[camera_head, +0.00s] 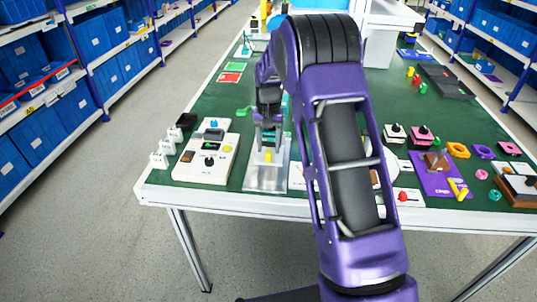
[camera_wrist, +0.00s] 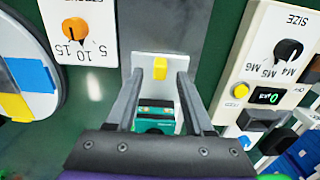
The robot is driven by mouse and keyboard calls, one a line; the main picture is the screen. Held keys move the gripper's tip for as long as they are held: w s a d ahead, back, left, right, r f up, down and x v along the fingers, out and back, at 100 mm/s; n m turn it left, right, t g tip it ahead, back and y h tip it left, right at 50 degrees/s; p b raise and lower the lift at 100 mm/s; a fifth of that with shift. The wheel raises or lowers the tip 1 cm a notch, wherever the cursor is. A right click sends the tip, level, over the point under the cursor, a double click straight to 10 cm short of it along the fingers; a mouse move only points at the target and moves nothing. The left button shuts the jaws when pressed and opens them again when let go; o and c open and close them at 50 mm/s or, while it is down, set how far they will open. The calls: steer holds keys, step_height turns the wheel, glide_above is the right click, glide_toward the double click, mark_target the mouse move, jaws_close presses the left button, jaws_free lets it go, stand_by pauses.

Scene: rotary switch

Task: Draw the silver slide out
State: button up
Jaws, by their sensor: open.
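The silver slide (camera_head: 265,180) is a flat metal plate at the table's front edge in the head view. A small yellow tab (camera_head: 268,157) stands on it. In the wrist view the grey plate (camera_wrist: 165,28) runs up from a white block, and the yellow tab (camera_wrist: 159,68) sits on this block. My gripper (camera_head: 268,146) is open over the plate. In the wrist view its fingertips (camera_wrist: 159,76) lie either side of the yellow tab; I cannot tell whether they touch it. A teal part (camera_wrist: 154,112) shows between the fingers.
A white box with a black knob (camera_head: 208,160) stands close left of the slide. It shows right of my gripper in the wrist view (camera_wrist: 275,60). A white panel with an orange dial (camera_wrist: 75,30) and a round coloured disc (camera_wrist: 28,75) lie on the other side.

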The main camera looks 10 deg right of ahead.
mark_target(268, 152)
steer(key=shift+f, duration=1.5)
jaws_close()
stand_by(0.4)
